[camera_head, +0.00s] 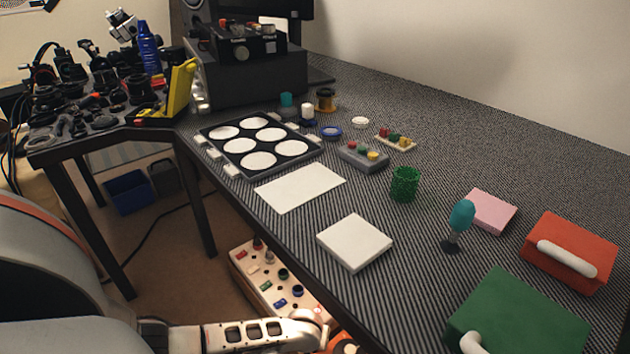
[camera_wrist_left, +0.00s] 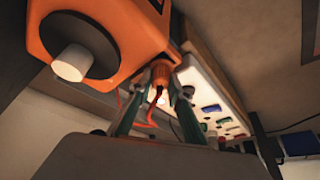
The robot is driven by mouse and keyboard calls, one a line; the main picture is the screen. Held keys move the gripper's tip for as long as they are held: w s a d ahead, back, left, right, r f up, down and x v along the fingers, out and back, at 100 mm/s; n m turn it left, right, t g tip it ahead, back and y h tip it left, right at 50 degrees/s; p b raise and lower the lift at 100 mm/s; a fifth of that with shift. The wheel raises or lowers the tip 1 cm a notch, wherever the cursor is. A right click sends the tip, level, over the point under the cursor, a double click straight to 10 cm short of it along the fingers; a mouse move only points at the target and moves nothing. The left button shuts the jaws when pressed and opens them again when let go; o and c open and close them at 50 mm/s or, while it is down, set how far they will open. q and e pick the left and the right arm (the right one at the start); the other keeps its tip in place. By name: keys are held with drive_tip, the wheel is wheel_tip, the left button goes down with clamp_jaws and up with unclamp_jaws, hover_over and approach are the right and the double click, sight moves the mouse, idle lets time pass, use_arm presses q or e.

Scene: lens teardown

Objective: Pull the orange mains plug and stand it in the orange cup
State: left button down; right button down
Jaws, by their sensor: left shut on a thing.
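The orange mains plug (camera_wrist_left: 159,76) is in the left wrist view, with a thin red cord below it. My left gripper (camera_wrist_left: 160,97) is shut on it, one green-padded finger on each side. The plug's far end lies against the white socket panel (camera_wrist_left: 195,76) and the orange housing; I cannot tell whether it is still seated. In the head view my left arm reaches in low at the bottom, beside the table, and its gripper is not clearly visible. I cannot make out an orange cup in either view. My right gripper is not in view.
An orange housing (camera_wrist_left: 105,30) with a dark disc and white knob is close beside the plug. The long white panel (camera_head: 268,278) with coloured switches lies below the table edge. The striped tabletop (camera_head: 290,215) holds a green cup (camera_head: 405,184), a white block (camera_head: 354,242) and boxes.

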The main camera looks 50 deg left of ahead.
use_arm(q)
drive_tip(key=shift+f, duration=0.6)
idle(0.4)
drive_tip(key=c, duration=1.8)
unclamp_jaws()
drive_tip(key=shift+d, duration=0.1)
